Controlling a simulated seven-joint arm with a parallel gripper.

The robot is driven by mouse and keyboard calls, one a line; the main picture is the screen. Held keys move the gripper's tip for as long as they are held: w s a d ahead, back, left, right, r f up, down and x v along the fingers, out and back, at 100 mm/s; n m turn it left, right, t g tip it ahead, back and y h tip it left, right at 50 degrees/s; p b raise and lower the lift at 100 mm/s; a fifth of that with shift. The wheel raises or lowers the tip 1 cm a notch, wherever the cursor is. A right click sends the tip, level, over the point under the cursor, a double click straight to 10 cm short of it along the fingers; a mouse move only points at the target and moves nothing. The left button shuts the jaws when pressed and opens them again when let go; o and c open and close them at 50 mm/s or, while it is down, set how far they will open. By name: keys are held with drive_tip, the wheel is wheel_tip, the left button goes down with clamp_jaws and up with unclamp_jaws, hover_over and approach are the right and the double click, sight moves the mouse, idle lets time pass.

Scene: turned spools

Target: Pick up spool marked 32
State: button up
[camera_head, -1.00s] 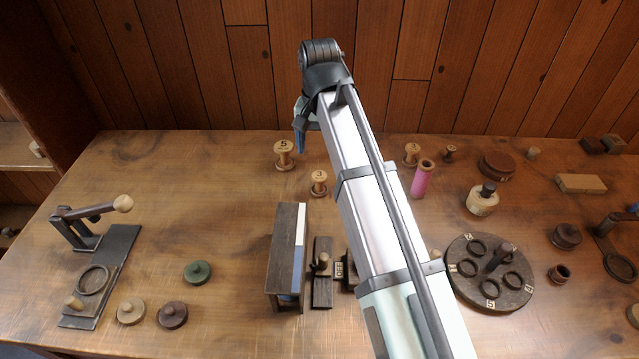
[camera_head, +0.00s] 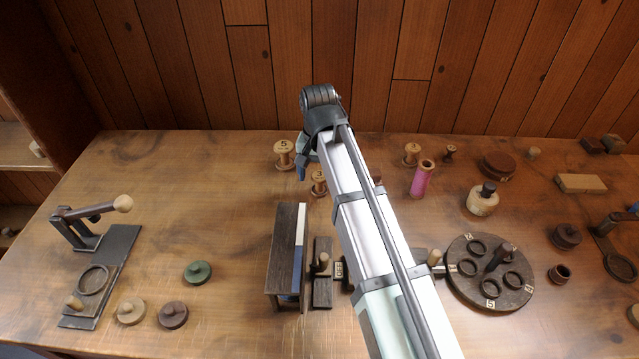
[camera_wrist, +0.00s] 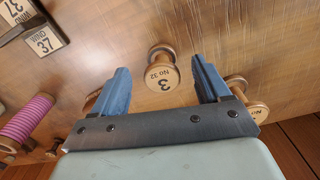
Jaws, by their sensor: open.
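My gripper (camera_wrist: 160,65) is open and empty. In the head view, one blue fingertip (camera_head: 302,173) shows just left of and above the spool; the rest is hidden by my arm.
A spool marked 5 (camera_head: 284,158) stands close behind and left. Another wooden spool (camera_head: 411,156) and a pink spool (camera_head: 422,180) stand to the right. A dark wooden stand (camera_head: 287,250) is in front. The bench at left centre is clear.

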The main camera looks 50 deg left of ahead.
sight(319, 176)
drive_tip(key=f, duration=0.3)
drive_tip(key=shift+w+a+f, duration=0.1)
drive_tip(key=shift+w+a, duration=0.15)
drive_tip(key=shift+w, duration=0.15)
drive_tip(key=shift+f, duration=0.6)
drive_tip(key=shift+c, duration=0.3)
drive_tip(key=c, duration=1)
drive_tip(key=shift+c, duration=0.2)
drive_tip(key=shift+r, duration=0.1)
